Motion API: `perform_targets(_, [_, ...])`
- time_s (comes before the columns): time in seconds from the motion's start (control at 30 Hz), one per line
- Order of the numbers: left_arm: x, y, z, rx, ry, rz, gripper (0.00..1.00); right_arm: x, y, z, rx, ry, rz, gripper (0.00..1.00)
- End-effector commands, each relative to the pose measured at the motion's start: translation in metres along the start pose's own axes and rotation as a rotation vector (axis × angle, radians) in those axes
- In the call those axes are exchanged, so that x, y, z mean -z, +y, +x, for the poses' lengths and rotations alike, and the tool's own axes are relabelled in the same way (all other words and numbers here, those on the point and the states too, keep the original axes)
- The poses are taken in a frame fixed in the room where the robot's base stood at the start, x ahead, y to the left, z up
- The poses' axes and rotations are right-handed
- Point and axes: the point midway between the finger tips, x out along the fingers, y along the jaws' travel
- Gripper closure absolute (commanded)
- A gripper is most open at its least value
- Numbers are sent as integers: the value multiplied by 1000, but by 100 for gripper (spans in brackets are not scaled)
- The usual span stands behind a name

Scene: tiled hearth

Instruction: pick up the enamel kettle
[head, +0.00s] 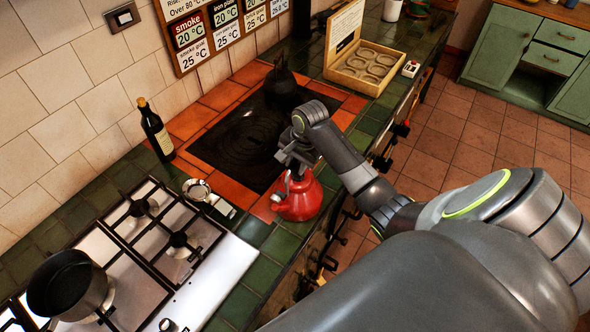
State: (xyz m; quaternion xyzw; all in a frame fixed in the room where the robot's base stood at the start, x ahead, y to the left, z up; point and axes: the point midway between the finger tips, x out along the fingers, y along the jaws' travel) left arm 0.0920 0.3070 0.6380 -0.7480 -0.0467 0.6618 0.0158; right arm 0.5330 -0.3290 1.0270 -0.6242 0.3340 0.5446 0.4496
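The red enamel kettle (302,201) stands on the green tiled counter, near its front edge, beside the orange tiles of the hearth. My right arm comes in from the lower right, and its dark gripper (290,168) is at the top of the kettle, around where its handle is. The wrist and gripper hide much of the kettle's upper part. I cannot tell whether the fingers are closed on the handle or just beside it. My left gripper is not in view.
A gas hob (205,262) with a dark pot (68,284) lies at lower left. A dark bottle (157,134) stands by the wall. A black kettle (282,88) sits on the dark cooktop (236,145). An open wooden box (364,66) is farther back.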

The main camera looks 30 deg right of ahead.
Motion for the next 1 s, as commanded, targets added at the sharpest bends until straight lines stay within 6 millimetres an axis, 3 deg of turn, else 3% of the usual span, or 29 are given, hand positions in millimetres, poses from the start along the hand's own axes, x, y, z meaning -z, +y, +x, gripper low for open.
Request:
perform_targets(0.03, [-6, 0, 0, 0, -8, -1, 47, 0, 0, 0, 0, 0, 0, 78])
perform_targets(0.2, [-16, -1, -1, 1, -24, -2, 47, 0, 0, 0, 0, 0, 0, 100])
perform_targets(1.0, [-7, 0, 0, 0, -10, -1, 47, 1, 1, 1, -4, 1, 2, 100])
